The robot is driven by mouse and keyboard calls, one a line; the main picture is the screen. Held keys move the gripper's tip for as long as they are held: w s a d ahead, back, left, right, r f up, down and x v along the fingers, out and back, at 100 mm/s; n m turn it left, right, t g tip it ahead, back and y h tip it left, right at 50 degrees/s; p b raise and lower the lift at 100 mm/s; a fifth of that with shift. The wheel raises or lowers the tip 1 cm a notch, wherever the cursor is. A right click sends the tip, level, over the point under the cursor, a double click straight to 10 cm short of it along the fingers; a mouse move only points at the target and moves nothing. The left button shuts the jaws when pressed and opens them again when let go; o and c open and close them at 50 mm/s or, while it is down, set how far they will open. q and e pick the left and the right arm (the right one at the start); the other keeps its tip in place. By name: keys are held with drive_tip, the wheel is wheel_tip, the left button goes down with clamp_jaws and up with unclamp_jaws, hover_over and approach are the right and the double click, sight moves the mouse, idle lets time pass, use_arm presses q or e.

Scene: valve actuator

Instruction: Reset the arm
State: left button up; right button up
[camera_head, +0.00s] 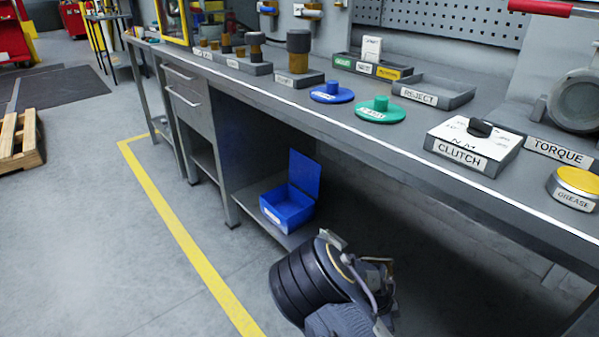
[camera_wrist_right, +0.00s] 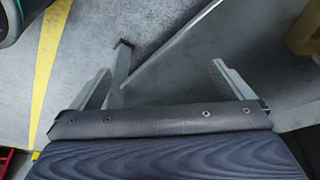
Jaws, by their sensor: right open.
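The task names my arm. Part of my arm, a dark ribbed joint with cables (camera_head: 315,285), shows at the bottom of the head view, in front of the workbench and below its top; I cannot tell for sure which arm it belongs to. In the right wrist view my right gripper (camera_wrist_right: 162,68) is open, its two grey fingers spread wide over the floor with nothing between them held. My left gripper is not in view.
The grey workbench (camera_head: 300,98) crosses the head view, holding a clutch box (camera_head: 470,150), a grease tin (camera_head: 574,188), a blue disc (camera_head: 332,96) and a green disc (camera_head: 380,113). A blue bin (camera_head: 287,207) sits on its lower shelf.

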drive_tip(key=s+a+r+n+t+y, duration=0.1)
drive_tip(key=s+a+r+n+y, duration=0.1)
drive_tip(key=s+r+n+y, duration=0.45)
drive_tip(key=s+a+r+n+y, duration=0.1)
drive_tip(key=s+a+r+y, duration=0.2)
drive_tip(key=r, duration=0.7)
drive_tip(key=s+d+r+n+t+h, duration=0.25)
drive_tip(key=s+r+n+t, duration=0.25)
drive_tip(key=s+r+n, duration=0.55)
wheel_tip(320, 180, up, 33)
drive_tip(key=s+p, duration=0.1)
drive_tip(key=p, duration=3.2)
drive_tip(key=shift+s+d+m+y, duration=0.3)
drive_tip(key=shift+s+m+y, duration=0.05)
drive_tip(key=shift+m+y, duration=0.05)
